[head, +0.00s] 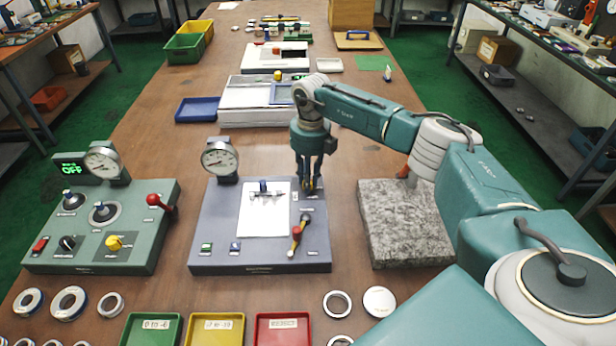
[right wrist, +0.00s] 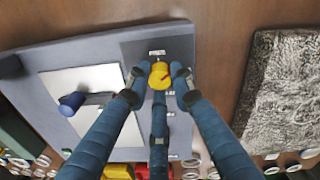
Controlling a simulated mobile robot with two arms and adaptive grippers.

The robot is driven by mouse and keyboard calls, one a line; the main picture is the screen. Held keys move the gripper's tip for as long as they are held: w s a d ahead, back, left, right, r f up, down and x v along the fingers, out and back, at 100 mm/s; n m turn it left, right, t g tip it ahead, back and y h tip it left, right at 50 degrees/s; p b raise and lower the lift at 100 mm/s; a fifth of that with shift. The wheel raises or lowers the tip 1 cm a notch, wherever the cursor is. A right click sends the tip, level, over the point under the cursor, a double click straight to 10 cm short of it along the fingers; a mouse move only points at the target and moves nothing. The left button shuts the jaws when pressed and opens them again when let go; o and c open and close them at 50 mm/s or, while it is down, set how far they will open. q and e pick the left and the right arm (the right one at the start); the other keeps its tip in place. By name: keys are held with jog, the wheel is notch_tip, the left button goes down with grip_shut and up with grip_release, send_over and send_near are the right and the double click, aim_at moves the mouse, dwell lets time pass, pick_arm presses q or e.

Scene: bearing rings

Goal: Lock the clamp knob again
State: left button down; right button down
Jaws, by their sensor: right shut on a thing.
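The yellow knob with a red mark (right wrist: 160,74) sits at the back right of the grey-blue fixture panel (head: 215,235). My right gripper (head: 312,180) points down over that corner. In the right wrist view its fingers (right wrist: 160,82) are shut on the yellow knob, one on each side. In the head view the fingers hide most of the knob. A small label lies just behind it. My left gripper is in neither view.
A granite block (head: 405,225) stands close on the right. A green control box (head: 75,225) stands left. Trays and rings lie in front.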

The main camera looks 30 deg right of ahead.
jog(key=m+p, duration=0.2)
jog(key=m, duration=0.4)
jog(key=shift+r, duration=0.1)
jog(key=shift+m, duration=0.4)
jog(key=c, duration=1.5)
grip_release()
notch_tip(320, 180, up, 12)
jog(key=shift+s+d+f, duration=0.1)
jog(key=shift+d, duration=0.05)
